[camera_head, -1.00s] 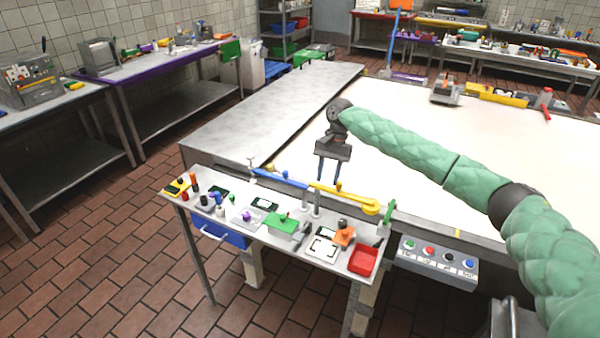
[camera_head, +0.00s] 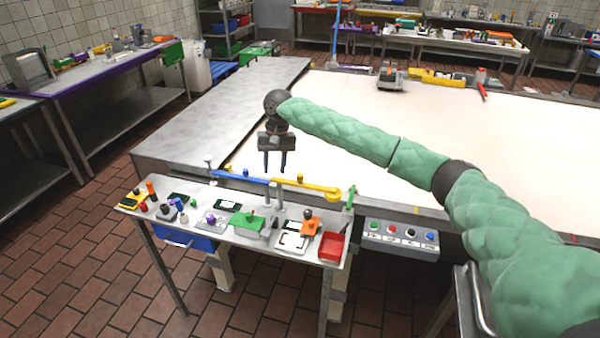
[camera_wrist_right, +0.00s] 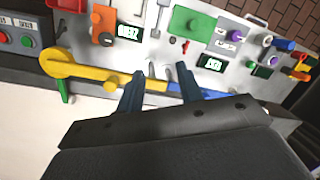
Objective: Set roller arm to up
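No part is labelled roller arm, and I cannot tell for certain which one it is. Along the near edge of the white bed lie a blue bar (camera_head: 240,177) and a yellow arm (camera_head: 310,185) with a rounded end, both nearly flat. They also show in the wrist view as a yellow arm (camera_wrist_right: 90,75) and a blue bar (camera_wrist_right: 205,88). My left gripper is not in view.
A control table (camera_head: 180,222) with knobs, small displays and a red tray (camera_head: 332,246) stands in front of the bars. A button box (camera_head: 400,234) is to its right. The white bed (camera_head: 440,130) is mostly clear; a machine (camera_head: 391,79) stands at its far edge.

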